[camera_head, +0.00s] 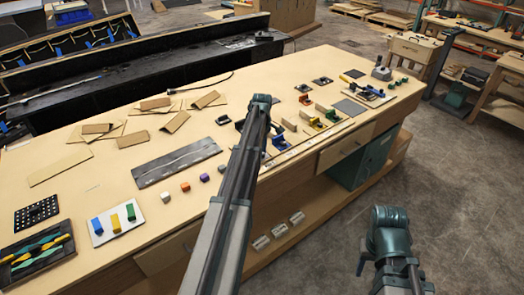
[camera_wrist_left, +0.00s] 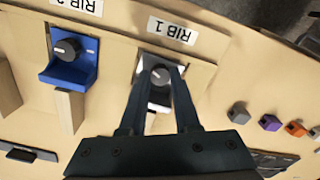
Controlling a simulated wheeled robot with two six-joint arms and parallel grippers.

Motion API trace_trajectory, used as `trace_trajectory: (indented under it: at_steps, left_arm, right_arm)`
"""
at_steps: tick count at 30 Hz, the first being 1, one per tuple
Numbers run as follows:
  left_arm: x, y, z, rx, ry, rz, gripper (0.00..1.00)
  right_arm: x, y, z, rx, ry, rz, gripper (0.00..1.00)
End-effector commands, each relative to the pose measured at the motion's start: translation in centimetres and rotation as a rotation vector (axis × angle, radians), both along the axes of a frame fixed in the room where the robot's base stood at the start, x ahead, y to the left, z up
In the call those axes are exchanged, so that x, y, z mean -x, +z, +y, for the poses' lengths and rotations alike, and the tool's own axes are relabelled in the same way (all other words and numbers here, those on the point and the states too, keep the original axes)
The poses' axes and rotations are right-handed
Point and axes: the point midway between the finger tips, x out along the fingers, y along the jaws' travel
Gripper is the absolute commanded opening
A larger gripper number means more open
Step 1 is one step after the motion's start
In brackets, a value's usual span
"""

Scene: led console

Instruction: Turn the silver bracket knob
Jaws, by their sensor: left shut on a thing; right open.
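In the left wrist view the silver bracket (camera_wrist_left: 148,97) stands beside the upside-down "RIB 1" label (camera_wrist_left: 170,30). Its round dark knob (camera_wrist_left: 160,74) has a light pointer mark. My left gripper (camera_wrist_left: 161,70) is shut on this knob, with one finger on each side. The fingers hide much of the bracket. In the head view my left arm crosses the table and hides the silver bracket and the gripper.
A blue bracket with a dark knob (camera_wrist_left: 67,48) stands left of the silver one, by "RIB 2" (camera_wrist_left: 77,6). Small coloured blocks, including a purple one (camera_wrist_left: 270,122) and an orange one (camera_wrist_left: 295,129), lie to the right. A dark plate (camera_head: 175,163) lies left of my arm.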

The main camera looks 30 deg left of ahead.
Motion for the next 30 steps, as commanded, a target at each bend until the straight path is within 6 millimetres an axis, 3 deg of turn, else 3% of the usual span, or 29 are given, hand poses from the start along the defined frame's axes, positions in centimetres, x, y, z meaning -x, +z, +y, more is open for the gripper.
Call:
trace_trajectory:
  at_steps: [30]
  left_arm:
    - [-0.09, 0.04, 0.01, -0.001, -0.966, -0.001, 0.0]
  right_arm:
    - [0.0, 0.04, 0.0, 0.0, 0.0, 0.0, 0.5]
